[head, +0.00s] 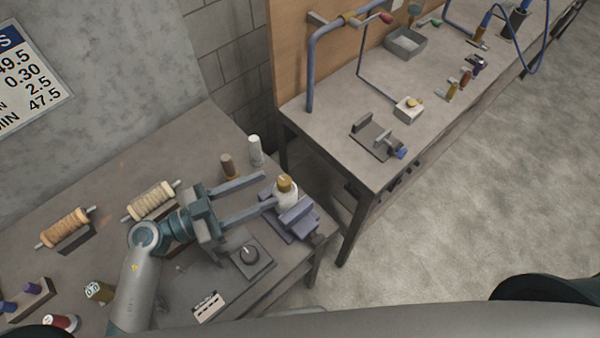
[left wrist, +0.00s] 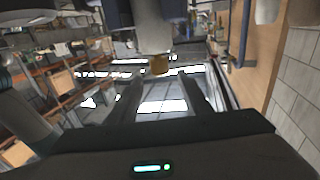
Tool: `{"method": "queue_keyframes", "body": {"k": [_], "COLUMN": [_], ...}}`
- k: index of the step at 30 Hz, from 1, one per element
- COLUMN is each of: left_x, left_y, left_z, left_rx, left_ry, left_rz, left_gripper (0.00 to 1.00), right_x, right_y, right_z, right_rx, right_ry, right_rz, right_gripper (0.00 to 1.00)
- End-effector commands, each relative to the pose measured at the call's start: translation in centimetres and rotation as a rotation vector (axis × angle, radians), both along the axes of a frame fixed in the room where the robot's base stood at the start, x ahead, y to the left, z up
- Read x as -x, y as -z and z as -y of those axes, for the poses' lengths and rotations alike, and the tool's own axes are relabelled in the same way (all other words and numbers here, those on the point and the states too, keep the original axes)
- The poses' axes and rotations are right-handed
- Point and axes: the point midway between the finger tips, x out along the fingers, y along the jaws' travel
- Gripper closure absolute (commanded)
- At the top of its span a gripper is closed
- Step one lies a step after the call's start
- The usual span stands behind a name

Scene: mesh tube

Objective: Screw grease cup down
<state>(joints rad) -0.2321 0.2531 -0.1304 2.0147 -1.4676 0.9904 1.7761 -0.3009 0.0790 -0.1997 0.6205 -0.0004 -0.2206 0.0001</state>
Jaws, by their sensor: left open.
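What looks like the grease cup is a brass-coloured cap (head: 285,183) on a white rounded body (head: 286,198). It stands upright at the blue-grey vise (head: 297,218) near the right end of the near bench. My left gripper (head: 268,191) reaches in from the left and is open, its two long fingers spread. The fingertips end close to the cap and body; whether they touch is unclear. In the left wrist view a brass tip (left wrist: 159,65) on a pale body shows beyond the open fingers (left wrist: 162,92). My right gripper is not seen.
A brown bottle (head: 228,166) and a white bottle (head: 255,150) stand just behind the left gripper. A second bench (head: 330,98) stands across a gap.

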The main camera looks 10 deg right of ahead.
Motion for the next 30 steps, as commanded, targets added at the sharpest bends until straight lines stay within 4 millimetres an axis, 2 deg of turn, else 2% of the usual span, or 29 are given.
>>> {"method": "queue_keyframes", "body": {"k": [9,15,21,30], "left_x": [-2.1,-3.1,-3.6,-3.7], "left_y": [0.2,0.2,0.1,0.0], "left_z": [5.5,8.1,9.4,9.6], "left_rx": [0.003,0.002,0.001,-0.001], "left_ry": [0.000,0.000,0.000,0.000], "left_rz": [0.003,0.002,0.001,0.000], "left_gripper": [0.56,0.56,0.56,0.56], "right_x": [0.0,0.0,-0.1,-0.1], "right_y": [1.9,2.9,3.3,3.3], "right_z": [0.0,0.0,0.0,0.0], "right_rx": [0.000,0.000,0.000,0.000], "right_ry": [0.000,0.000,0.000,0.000], "right_rz": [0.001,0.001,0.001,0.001], "right_gripper": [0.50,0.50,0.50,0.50]}}
